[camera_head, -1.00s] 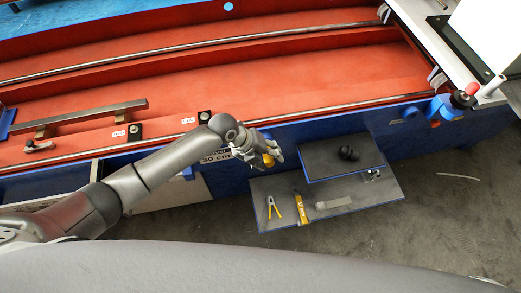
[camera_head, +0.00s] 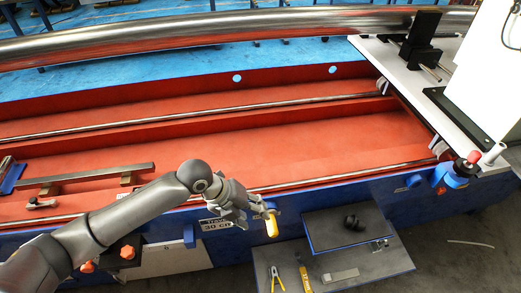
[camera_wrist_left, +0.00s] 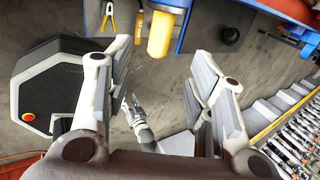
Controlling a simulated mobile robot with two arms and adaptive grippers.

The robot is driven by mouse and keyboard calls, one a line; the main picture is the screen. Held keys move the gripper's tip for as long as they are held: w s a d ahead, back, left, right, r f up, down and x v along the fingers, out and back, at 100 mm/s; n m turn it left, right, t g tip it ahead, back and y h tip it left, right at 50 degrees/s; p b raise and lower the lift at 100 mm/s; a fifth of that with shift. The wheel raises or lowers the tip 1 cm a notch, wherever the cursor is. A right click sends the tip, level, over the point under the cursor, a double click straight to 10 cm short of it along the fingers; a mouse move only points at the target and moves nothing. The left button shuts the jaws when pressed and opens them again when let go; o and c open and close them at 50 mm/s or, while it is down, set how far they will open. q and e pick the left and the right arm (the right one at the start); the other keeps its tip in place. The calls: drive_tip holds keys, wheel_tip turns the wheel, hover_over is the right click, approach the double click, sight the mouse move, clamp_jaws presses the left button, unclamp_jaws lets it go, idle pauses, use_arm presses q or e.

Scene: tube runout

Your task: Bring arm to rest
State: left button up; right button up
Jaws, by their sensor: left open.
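My left arm comes in from the left in the head view, reaching over the red bed to the front of the blue machine. Its gripper (camera_head: 248,210) is beside a yellow handle (camera_head: 271,225) at the machine's front edge.
A two-level dark shelf (camera_head: 345,228) juts out below the gripper, holding yellow-handled pliers (camera_head: 276,280), a yellow tool (camera_head: 304,277) and a black object (camera_head: 353,222). A long metal tube (camera_head: 230,28) spans the back. A blue post with a red knob (camera_head: 460,170) stands right.

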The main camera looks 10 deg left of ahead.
use_arm(q)
drive_tip(key=s+d+n+t, duration=0.2)
drive_tip(key=s+n, duration=0.6)
drive_tip(key=n, duration=0.4)
drive_tip(key=s+a+f+n+y, duration=0.1)
drive_tip(key=s+a+n+y, duration=0.2)
drive_tip(key=s+a+n, duration=0.45)
drive_tip(key=s+a+f+n+y, duration=0.15)
drive_tip(key=s+a+n, duration=0.25)
drive_tip(key=a+n, duration=0.55)
wheel_tip(320, 180, down, 24)
drive_tip(key=d+r+n+g+p, duration=0.1)
drive_tip(key=d+g, duration=0.1)
drive_tip(key=s+a+f+g+y+p, duration=0.1)
drive_tip(key=s+a+f, duration=0.1)
drive_tip(key=s+f, duration=1.4)
drive_tip(key=shift+s+a+f, duration=0.2)
drive_tip(key=shift+s+a, duration=0.2)
drive_tip(key=shift+s, duration=0.65)
